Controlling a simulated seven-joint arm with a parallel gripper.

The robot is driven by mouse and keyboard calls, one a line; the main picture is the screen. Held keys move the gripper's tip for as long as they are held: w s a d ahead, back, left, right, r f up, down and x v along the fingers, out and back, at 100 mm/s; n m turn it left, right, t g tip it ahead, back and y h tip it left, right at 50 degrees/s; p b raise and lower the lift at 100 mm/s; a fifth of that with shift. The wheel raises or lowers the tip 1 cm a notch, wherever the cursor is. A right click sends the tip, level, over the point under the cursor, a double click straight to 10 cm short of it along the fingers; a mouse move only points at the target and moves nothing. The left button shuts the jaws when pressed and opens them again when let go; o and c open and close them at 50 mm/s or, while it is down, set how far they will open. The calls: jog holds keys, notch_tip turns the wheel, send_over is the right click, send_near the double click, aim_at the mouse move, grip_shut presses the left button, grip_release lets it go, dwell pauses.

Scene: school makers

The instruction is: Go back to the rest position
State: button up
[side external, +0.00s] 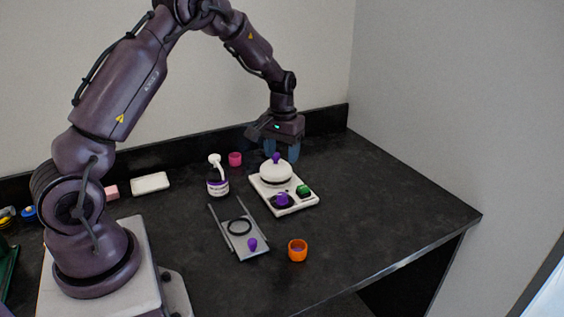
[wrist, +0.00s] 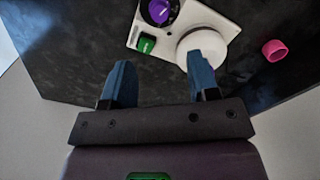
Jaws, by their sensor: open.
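My gripper (side external: 283,150) is open, with two blue fingers pointing down just behind the white device. In the wrist view the fingers (wrist: 160,82) are wide apart with nothing between them. The white device (side external: 290,208) has a round white top with a purple knob (side external: 276,158), a purple dial (side external: 282,200) and a green button (side external: 303,190). In the wrist view one finger overlaps the edge of the device's round white part (wrist: 203,40). I cannot tell whether they touch.
A grey plate with a black ring (side external: 240,245) and an orange cup (side external: 298,250) are in front. A white block (side external: 150,183) lies farther left. The right side of the table is clear.

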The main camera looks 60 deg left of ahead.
jog(key=shift+s, duration=0.1)
jog(key=s+d+r+m+t, duration=0.5)
jog(key=s+d+r+m, duration=0.2)
jog(key=s+d+r, duration=1.1)
jog(key=s+r, duration=0.1)
jog(key=s, duration=0.2)
jog(key=shift+s+d+r+t, duration=0.3)
